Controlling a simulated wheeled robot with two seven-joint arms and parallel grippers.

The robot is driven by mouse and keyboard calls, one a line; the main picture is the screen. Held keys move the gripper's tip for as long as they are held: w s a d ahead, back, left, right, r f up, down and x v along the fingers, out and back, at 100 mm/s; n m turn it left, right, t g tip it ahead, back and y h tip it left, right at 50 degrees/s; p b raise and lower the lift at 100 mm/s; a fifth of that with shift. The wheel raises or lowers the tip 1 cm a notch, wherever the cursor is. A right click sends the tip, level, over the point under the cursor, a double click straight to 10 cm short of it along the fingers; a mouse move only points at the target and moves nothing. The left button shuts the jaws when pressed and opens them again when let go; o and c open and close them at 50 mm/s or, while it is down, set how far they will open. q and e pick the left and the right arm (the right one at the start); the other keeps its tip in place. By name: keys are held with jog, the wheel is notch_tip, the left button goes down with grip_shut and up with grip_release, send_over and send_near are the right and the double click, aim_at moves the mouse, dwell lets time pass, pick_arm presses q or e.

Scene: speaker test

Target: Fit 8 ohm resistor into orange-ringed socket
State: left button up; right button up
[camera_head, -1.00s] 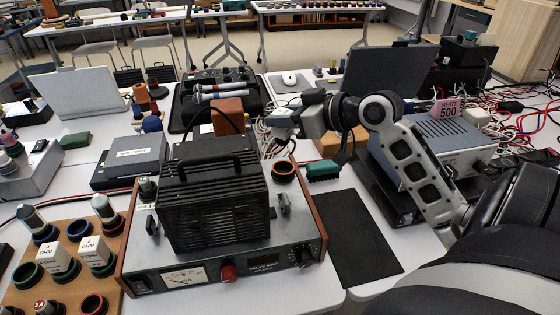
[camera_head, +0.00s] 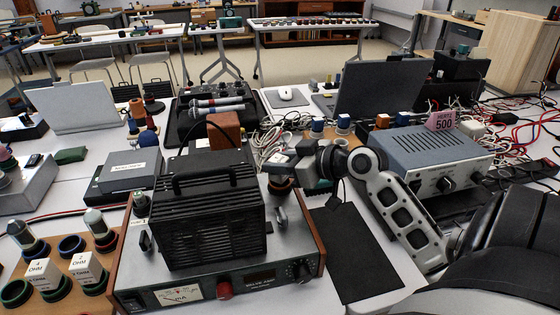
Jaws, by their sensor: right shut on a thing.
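My right gripper (camera_head: 287,163) is shut on a small pale block, which I take to be the 8 ohm resistor. Fingers and block overlap, and no label on it is legible. The gripper is directly over the orange-ringed socket (camera_head: 280,187) at the back right of the amplifier top (camera_head: 300,235). It hides most of that socket. I cannot tell whether the block touches the ring. Two white resistors marked OHM, one (camera_head: 42,273) and another (camera_head: 86,267), stand in the wooden holder (camera_head: 68,298) at lower left. My left gripper is not in view.
A black finned unit with a handle (camera_head: 208,215) stands on the amplifier, left of the gripper. A dark mat (camera_head: 350,250) lies clear at right. A blue-grey instrument (camera_head: 430,155) stands beyond my arm.

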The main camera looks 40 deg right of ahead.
jog(key=o, duration=1)
jog(key=shift+r, duration=0.1)
jog(key=shift+s+r, duration=0.1)
jog(key=shift+r, duration=0.1)
jog(key=v, duration=1.1)
jog(key=shift+s+d+r, duration=0.1)
jog(key=shift+s+d, duration=0.05)
jog(key=shift+s, duration=0.2)
